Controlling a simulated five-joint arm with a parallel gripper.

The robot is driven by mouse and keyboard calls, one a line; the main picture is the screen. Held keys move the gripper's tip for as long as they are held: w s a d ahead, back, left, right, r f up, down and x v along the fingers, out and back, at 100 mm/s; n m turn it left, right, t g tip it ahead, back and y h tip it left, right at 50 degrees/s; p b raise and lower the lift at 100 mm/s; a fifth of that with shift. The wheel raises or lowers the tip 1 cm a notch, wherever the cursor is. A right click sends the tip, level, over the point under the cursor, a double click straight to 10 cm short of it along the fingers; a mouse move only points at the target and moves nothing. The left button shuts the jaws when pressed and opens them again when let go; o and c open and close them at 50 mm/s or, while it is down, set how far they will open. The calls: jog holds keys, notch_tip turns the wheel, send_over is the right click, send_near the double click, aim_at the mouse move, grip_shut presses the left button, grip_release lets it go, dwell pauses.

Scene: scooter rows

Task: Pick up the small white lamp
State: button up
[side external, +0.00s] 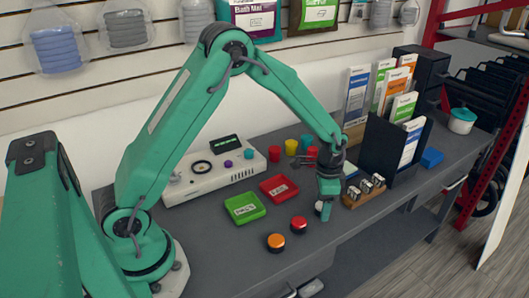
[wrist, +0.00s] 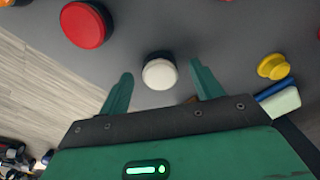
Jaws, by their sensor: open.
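The small white lamp (wrist: 159,73) is a round white cap on the grey bench top. In the wrist view it lies between the fingertips of my gripper (wrist: 161,80), just beyond their ends, with a gap on each side. My gripper is open and empty. In the side view my gripper (side external: 325,209) points down low over the bench, and the lamp (side external: 319,206) shows only as a pale sliver, mostly hidden behind the fingers. Whether the fingers reach down to its height I cannot tell.
A red round cap (side external: 299,224) and an orange one (side external: 276,241) stand nearby, left of my gripper. A wooden block with metal cylinders (side external: 364,190) is close on the right. A green tray (side external: 245,207), red tray (side external: 280,188) and white console (side external: 213,176) lie further left.

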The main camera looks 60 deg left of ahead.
dwell(0.4)
jog(key=c, duration=1.1)
jog(key=shift+r, duration=0.15)
jog(key=shift+r, duration=0.55)
jog(key=r, duration=0.3)
jog(key=shift+s+d+r, duration=0.1)
jog(key=shift+s+d, duration=0.05)
jog(key=shift+d, duration=0.2)
jog(key=s+d+r, duration=0.2)
jog(key=d, duration=0.1)
jog(key=s+d+r, duration=0.4)
jog(key=d, duration=0.1)
jog(key=shift+s+d+r, duration=0.2)
jog(key=shift+s+d, duration=0.1)
jog(key=shift+d, duration=0.05)
jog(key=shift+a, duration=0.1)
